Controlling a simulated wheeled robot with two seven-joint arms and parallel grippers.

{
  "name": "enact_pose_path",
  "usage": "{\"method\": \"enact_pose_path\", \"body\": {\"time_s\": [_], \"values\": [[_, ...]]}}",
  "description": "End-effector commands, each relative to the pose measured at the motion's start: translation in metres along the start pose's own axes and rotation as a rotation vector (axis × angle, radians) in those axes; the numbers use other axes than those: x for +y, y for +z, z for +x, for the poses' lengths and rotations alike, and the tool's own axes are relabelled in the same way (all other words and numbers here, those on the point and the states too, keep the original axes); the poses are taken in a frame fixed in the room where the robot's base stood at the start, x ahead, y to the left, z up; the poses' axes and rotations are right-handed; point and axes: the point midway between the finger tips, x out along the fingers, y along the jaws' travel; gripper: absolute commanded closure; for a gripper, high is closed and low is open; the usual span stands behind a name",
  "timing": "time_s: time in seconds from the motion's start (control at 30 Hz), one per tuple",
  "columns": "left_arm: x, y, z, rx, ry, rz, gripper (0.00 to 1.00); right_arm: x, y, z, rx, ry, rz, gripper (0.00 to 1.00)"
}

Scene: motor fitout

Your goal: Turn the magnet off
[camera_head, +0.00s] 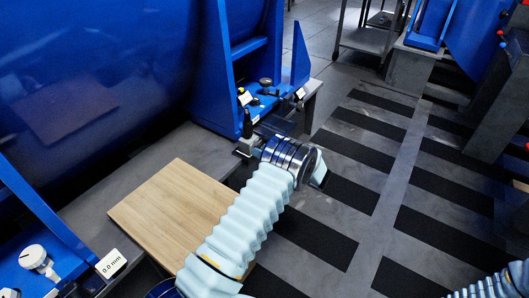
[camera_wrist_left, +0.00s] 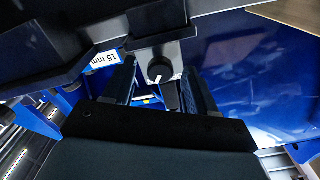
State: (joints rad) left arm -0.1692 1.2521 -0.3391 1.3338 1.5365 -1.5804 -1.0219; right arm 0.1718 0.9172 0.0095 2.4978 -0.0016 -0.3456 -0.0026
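A blue fixture (camera_head: 225,118) carries a small panel with several dark knobs (camera_head: 265,83) and white labels. A black upright handle (camera_head: 247,125) stands at the panel's near end. I cannot tell for sure which control is the magnet's. My left gripper (camera_head: 247,146) is close by this handle, partly hidden by its wrist. In the left wrist view my left gripper (camera_wrist_left: 160,90) has its two dark fingers apart. A grey part with a round black knob (camera_wrist_left: 160,68) shows between them; contact cannot be told. My right gripper is outside the view.
A wooden board (camera_head: 170,215) lies on the grey bench left of my left arm. A "0.0 mm" label (camera_head: 110,263) marks another blue fixture at lower left. A "15 mm" label (camera_wrist_left: 103,60) shows in the wrist view. Striped floor to the right is clear.

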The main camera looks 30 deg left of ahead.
Motion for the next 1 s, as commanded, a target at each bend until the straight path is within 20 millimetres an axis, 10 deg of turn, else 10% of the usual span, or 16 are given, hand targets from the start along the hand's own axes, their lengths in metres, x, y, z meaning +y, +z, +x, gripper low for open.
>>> {"method": "enact_pose_path", "body": {"time_s": [0.27, 0.7, 1.0], "values": [[0.0, -0.001, -0.009, 0.001, 0.001, -0.001, 0.43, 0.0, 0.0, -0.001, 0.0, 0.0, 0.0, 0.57], [0.001, 0.0, -0.107, 0.001, 0.002, 0.0, 0.43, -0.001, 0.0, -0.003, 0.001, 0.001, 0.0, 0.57], [0.0, 0.0, -0.138, 0.0, -0.001, 0.0, 0.43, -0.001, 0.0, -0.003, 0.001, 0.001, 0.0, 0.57]]}}
